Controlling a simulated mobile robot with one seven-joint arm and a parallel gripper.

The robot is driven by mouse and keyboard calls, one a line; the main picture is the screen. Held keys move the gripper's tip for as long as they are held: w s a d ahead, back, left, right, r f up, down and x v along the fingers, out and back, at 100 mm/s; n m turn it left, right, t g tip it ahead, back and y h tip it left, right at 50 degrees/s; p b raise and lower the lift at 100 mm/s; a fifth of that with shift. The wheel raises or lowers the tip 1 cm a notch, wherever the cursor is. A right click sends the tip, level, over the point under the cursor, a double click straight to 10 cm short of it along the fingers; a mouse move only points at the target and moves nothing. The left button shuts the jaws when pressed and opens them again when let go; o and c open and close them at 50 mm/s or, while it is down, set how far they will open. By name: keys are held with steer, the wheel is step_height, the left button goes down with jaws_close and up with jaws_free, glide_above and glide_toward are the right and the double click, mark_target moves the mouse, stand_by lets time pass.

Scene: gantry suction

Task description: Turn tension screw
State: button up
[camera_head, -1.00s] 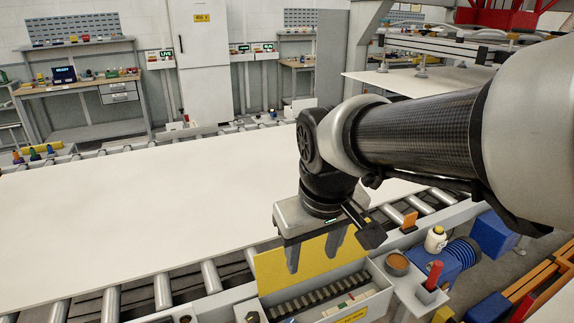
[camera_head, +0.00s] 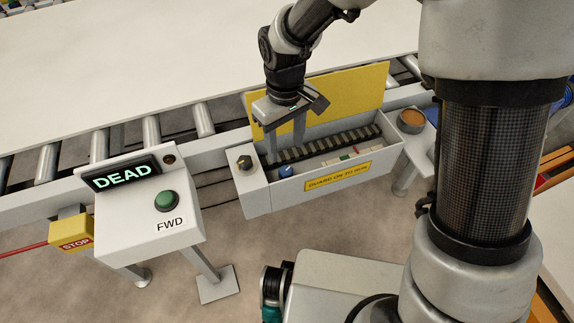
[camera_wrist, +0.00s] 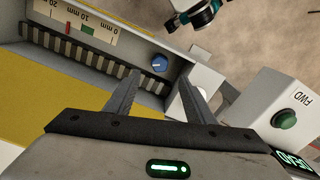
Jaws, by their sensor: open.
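An open grey guard box (camera_head: 245,195) holds a dark toothed belt (camera_head: 330,146). A blue slotted knob (camera_head: 286,171), which looks like the tension screw, sits inside near its left end and also shows in the wrist view (camera_wrist: 160,62). A scale in mm (camera_wrist: 100,30) with a green and a red mark lies beside the belt. My gripper (camera_head: 286,150) is open and empty, fingers pointing down over the box's left end. In the wrist view, the knob shows beyond and between the fingertips (camera_wrist: 160,82), apart from them as far as I can tell.
The yellow guard lid (camera_head: 355,88) stands raised behind the belt. A black knob (camera_head: 245,163) is on the box's left end. The control post (camera_head: 125,235) reads DEAD, with a green FWD button (camera_head: 167,201) and yellow STOP box (camera_head: 72,232).

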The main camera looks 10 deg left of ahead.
mark_target(286, 170)
step_height(286, 170, down, 10)
steer(key=shift+f+b, duration=0.1)
steer(key=shift+b, duration=0.85)
steer(key=c, duration=1.1)
